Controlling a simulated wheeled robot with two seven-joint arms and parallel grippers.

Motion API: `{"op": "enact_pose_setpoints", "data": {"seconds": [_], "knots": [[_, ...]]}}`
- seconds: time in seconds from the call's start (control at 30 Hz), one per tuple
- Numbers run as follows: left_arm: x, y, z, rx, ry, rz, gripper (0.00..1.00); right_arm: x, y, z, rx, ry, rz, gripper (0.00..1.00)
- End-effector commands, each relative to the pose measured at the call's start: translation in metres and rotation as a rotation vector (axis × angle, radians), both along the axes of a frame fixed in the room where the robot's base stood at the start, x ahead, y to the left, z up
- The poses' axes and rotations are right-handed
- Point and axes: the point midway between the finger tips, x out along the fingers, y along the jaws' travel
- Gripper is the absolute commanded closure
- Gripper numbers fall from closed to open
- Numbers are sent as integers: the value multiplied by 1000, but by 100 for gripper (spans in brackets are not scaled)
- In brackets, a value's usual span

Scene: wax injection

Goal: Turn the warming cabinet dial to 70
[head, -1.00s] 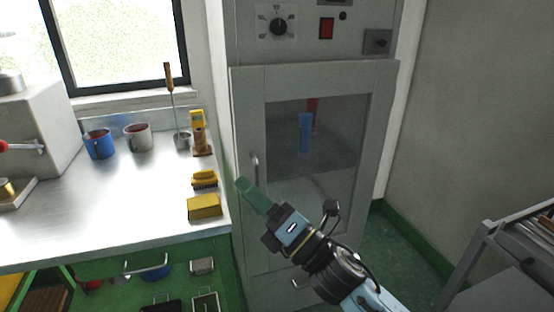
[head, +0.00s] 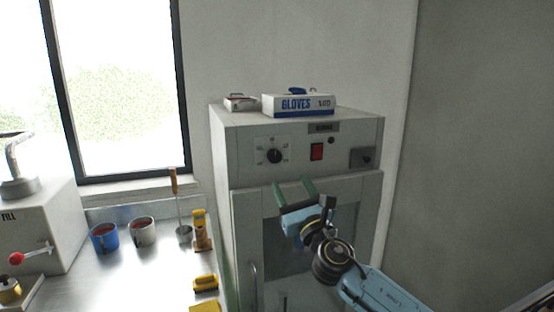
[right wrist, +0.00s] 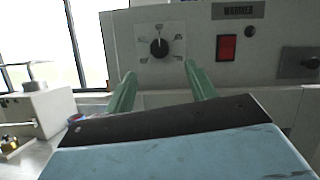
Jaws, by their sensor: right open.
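The warming cabinet (head: 222,150) is a grey box with a windowed door below a control panel. Its black dial (head: 274,156) sits on a pale marked plate at the panel's left; in the right wrist view the dial (right wrist: 159,48) shows with its pointer roughly upward, the numbers too small to read. My right gripper (head: 291,186) is open and empty, its green fingers just below and right of the dial in the head view. In the right wrist view the fingers (right wrist: 160,72) stand apart, either side of and below the dial. My left gripper is not in view.
A red switch (head: 317,152) and a dark latch (head: 363,158) are on the panel's right. A gloves box (head: 298,104) sits on the cabinet. The steel counter (head: 130,281) at left holds mugs, a ladle and brushes. Wall space at right is clear.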

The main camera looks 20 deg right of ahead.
Motion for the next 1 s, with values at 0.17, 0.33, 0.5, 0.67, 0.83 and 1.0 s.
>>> {"op": "enact_pose_setpoints", "data": {"seconds": [0.17, 0.33, 0.5, 0.67, 0.83, 1.0], "knots": [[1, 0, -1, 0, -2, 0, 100, 34, 3, 15, 4, -2, 0, 45], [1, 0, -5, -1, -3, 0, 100, 62, 7, 25, 4, -1, 2, 45], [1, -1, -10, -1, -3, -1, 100, 81, 8, 33, 4, -1, 2, 45], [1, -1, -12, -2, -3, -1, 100, 91, 10, 37, 2, 0, 3, 45], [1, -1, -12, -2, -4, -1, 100, 94, 10, 38, 3, 1, 3, 45], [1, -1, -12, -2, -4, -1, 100, 93, 10, 39, 3, 1, 3, 45]]}}
